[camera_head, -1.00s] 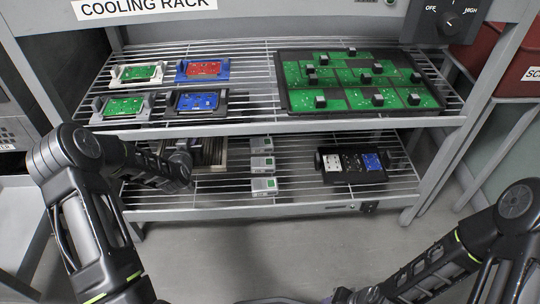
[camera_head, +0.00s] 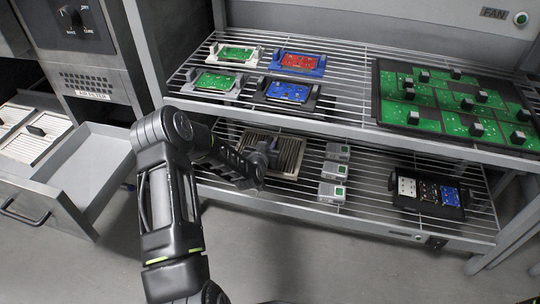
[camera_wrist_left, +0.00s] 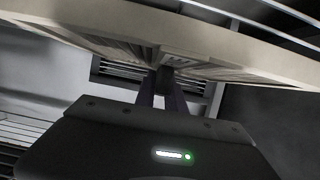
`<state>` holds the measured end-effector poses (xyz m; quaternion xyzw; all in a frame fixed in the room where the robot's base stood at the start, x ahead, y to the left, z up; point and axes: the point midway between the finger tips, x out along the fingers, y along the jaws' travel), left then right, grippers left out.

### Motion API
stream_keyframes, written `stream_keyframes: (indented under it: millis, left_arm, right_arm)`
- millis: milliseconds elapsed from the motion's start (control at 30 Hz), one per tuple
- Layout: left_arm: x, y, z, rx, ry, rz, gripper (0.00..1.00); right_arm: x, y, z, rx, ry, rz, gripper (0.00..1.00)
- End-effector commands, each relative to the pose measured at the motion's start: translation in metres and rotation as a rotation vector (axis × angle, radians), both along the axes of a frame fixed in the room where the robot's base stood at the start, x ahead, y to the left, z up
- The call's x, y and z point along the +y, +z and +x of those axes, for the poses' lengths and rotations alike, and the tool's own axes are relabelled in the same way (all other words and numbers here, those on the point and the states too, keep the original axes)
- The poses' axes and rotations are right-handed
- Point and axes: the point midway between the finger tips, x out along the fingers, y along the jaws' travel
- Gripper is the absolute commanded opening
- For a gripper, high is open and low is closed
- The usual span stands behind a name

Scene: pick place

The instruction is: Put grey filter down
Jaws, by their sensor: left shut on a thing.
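The grey filter (camera_head: 291,153) is a pleated panel with a pale frame, at the left part of the lower rack shelf (camera_head: 370,206). My left gripper (camera_head: 267,150) reaches in under the upper shelf and is shut on the filter's middle. In the left wrist view the fingers (camera_wrist_left: 165,82) meet a dark tab on the filter (camera_wrist_left: 235,62), whose frame spans the top of the picture. I cannot tell whether the filter touches the shelf wires. My right gripper is not in view.
Several small grey boxes (camera_head: 332,171) stand just right of the filter. A black tray of parts (camera_head: 428,193) is farther right. Circuit boards (camera_head: 290,92) sit on the upper shelf above. An open drawer (camera_head: 85,172) with pale filters (camera_head: 32,132) is at the left.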

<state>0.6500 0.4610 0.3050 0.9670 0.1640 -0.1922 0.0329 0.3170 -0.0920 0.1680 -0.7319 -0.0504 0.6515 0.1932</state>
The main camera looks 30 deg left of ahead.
Motion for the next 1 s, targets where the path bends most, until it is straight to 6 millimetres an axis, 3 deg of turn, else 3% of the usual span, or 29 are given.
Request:
stream_keyframes:
  millis: [167,467,867,900,1000]
  left_arm:
    - [0.000,0.000,0.000,-0.001,0.000,0.000,0.00]
    - [0.000,-0.037,0.000,0.000,0.000,0.001,0.00]
    - [0.000,-0.039,0.000,-0.001,0.000,0.001,0.00]
    - [0.000,-0.039,0.000,0.000,0.000,0.001,0.16]
    - [0.000,-0.039,0.000,0.000,0.000,0.001,0.24]
  right_arm:
    - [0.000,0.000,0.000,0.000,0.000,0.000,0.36]
    - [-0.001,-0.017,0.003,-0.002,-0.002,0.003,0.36]
    - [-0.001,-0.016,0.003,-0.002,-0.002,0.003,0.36]
    - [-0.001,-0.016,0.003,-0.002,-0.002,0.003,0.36]
    - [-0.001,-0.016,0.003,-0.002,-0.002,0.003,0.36]
